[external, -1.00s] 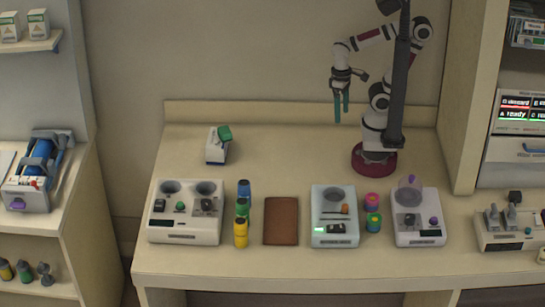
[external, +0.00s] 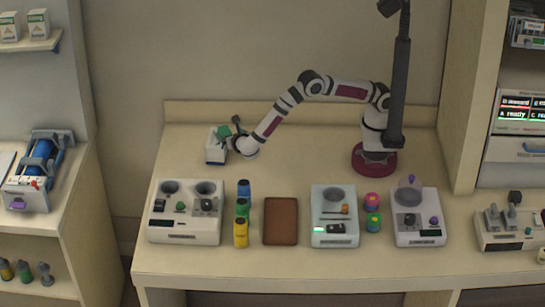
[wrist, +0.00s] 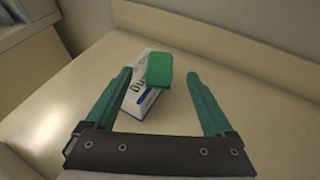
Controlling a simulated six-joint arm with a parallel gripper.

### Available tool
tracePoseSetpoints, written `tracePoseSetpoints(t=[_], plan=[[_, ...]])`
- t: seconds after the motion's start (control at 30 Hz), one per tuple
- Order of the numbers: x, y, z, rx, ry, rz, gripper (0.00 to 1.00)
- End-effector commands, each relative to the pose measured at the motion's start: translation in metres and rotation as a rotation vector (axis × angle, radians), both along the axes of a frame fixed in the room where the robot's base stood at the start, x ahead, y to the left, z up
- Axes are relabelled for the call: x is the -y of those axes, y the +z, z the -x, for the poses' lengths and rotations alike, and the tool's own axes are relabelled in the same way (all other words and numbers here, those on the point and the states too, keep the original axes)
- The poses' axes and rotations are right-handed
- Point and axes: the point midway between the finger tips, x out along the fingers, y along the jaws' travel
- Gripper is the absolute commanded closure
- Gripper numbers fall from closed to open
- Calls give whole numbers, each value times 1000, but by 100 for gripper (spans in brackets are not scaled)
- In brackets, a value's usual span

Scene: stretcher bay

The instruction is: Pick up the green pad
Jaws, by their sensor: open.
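The green pad (wrist: 159,70) lies on top of a small white box (wrist: 133,105) and overhangs its edge on the right in the wrist view. In the external view the pad (external: 224,131) and the white box (external: 215,152) stand at the back left of the table, partly covered by my arm. My gripper (wrist: 160,80) has two green fingers, spread apart and empty between them. In the wrist view the pad shows between the fingertips; I cannot tell its exact distance. In the external view my gripper (external: 236,133) is right beside the box.
A two-well device (external: 186,226), coloured bottles (external: 242,209), a brown tray (external: 281,221) and two more devices (external: 335,229) (external: 418,227) stand along the front. A low back ledge (external: 300,113) runs behind. The table middle is clear.

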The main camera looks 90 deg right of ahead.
Motion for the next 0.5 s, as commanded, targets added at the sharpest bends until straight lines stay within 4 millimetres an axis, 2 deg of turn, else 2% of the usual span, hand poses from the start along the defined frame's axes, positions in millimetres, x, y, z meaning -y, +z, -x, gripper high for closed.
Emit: tracePoseSetpoints(t=[0.07,0.27,0.4,0.5], plan=[[13,-6,-5,0,-2,0,12],[29,-16,-11,0,-4,-1,12],[50,-32,-20,0,-4,-1,12],[62,-36,-25,2,-2,-2,12]])
